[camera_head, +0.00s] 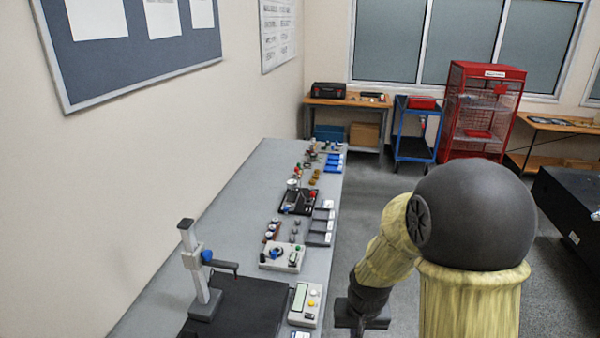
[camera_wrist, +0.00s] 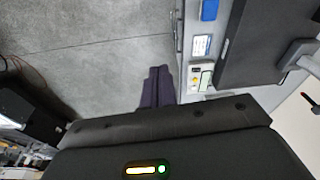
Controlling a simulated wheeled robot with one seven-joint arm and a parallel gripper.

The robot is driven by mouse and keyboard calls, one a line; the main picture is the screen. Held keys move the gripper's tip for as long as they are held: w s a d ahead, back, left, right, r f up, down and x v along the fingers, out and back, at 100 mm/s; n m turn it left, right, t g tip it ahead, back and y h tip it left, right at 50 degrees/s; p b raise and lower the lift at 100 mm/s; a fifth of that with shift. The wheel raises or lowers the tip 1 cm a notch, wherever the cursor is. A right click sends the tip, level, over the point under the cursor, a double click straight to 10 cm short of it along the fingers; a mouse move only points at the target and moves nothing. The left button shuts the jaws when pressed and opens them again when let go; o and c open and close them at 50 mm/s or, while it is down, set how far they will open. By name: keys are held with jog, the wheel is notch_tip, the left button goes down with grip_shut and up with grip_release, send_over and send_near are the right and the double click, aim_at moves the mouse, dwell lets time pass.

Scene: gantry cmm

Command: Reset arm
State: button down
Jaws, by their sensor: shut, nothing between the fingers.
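My arm shows at the right of the head view, with a large dark joint and yellow covers. My gripper (camera_head: 360,316) hangs at its lower end, beside the right edge of the long grey bench (camera_head: 218,226) and over the floor. In the wrist view my gripper (camera_wrist: 158,86) has its two dark fingers together, with nothing between them. Below the fingers in that view is bare grey floor, and the bench edge lies just to their right.
On the bench are a stand with an upright post (camera_head: 198,270), a dark plate (camera_head: 245,308), a keypad box (camera_head: 306,303) and several small parts trays. A red cage cabinet (camera_head: 482,110) and a blue cart (camera_head: 414,130) stand far back. The aisle floor is clear.

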jog(key=s+d+r+b, duration=0.2)
jog(key=s+r, duration=0.1)
jog(key=s, duration=0.5)
jog(key=shift+d+r+n+t, duration=0.3)
jog(key=shift+d+n+t, duration=0.1)
dwell(0.5)
dwell(0.4)
